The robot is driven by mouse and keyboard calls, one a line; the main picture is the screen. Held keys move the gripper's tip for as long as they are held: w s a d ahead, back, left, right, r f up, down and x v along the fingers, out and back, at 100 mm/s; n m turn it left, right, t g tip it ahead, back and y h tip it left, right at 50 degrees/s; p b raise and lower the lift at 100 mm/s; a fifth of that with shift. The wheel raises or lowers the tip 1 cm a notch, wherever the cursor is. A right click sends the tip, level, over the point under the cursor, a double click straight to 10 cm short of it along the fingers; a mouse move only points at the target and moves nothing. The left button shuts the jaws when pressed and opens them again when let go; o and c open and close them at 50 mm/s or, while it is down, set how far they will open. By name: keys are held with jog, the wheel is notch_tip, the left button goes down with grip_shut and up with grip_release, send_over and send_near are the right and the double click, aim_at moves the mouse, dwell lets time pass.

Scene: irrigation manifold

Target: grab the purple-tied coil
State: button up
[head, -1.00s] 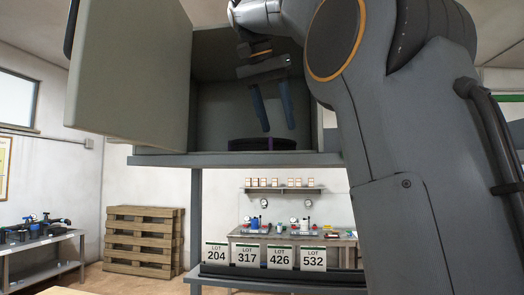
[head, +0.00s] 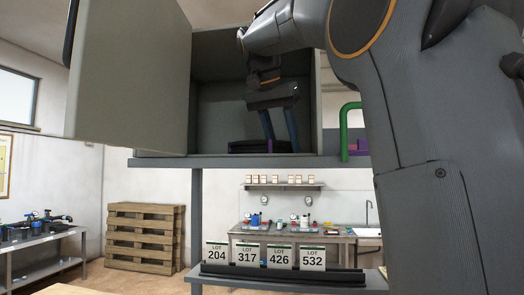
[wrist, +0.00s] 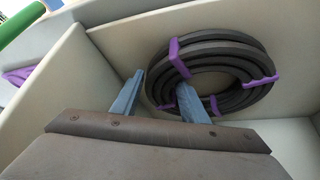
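The black coil (wrist: 262,88) with several purple ties lies in the grey open-fronted cabinet, against a pale wall in the wrist view. It also shows as a low dark band (head: 246,146) on the cabinet floor in the head view. My gripper (wrist: 160,82) is open, with its two blue-grey fingers apart. One finger is just outside the coil's left side; the other overlaps the coil's inner opening in the picture. A purple tie (wrist: 178,58) shows near the fingertips. In the head view my gripper (head: 281,143) reaches down inside the cabinet at the coil. Contact cannot be told.
The cabinet door (head: 135,75) stands open at left. A green pipe (head: 344,130) and a purple piece stand right of the cabinet. Below is a rail with lot cards (head: 280,256). A pallet stack (head: 142,238) stands behind at left.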

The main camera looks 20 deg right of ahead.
grip_shut()
jog(key=shift+r, duration=0.1)
